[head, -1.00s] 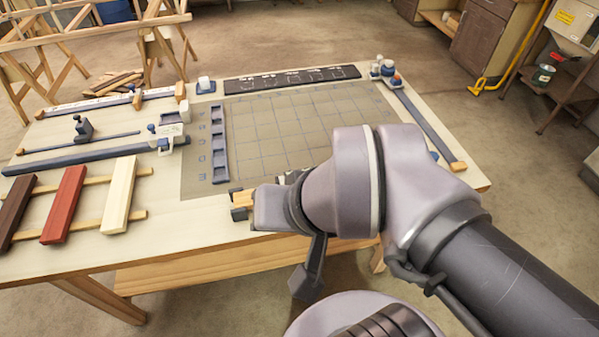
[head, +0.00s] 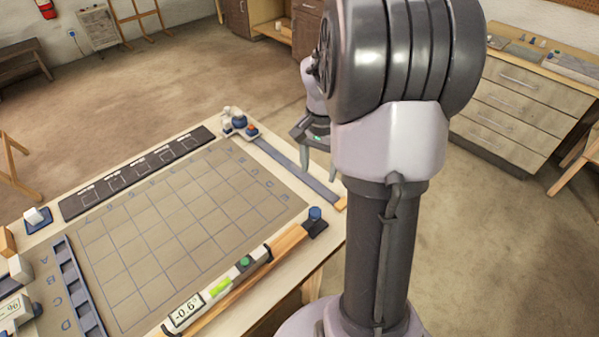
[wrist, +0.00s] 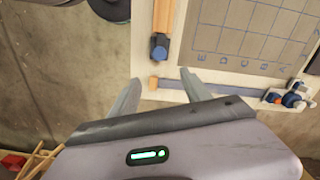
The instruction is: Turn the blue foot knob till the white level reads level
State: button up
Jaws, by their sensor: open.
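The white level (head: 205,299) lies along a wooden lath (head: 285,243) at the front edge of the table in the head view. Its display reads about -0.6°, and a bright green vial shows beside it. The blue foot knob (head: 315,213) stands at the lath's right end on a dark foot. It also shows in the wrist view (wrist: 159,52), just beyond the fingertips in the picture. My gripper (head: 318,170) is open and empty, beyond the knob in the head view. Its spread fingers show in the wrist view (wrist: 160,77), apart from the knob.
A grid mat (head: 180,230) covers much of the table (head: 340,235). A dark blue bar (head: 295,170) runs along the table's far right edge, with small blue, white and red items (head: 238,124) at its far end. My arm hides part of the room at right.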

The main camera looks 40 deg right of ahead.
aim_at(315, 211)
jog(key=f+b, duration=0.1)
jog(key=f, duration=0.4)
jog(key=f+b, duration=0.2)
jog(key=f, duration=0.3)
jog(key=f+b, duration=0.2)
jog(key=f, duration=0.4)
jog(key=shift+s+a, duration=0.15)
jog(key=shift+a, duration=0.15)
grip_shut()
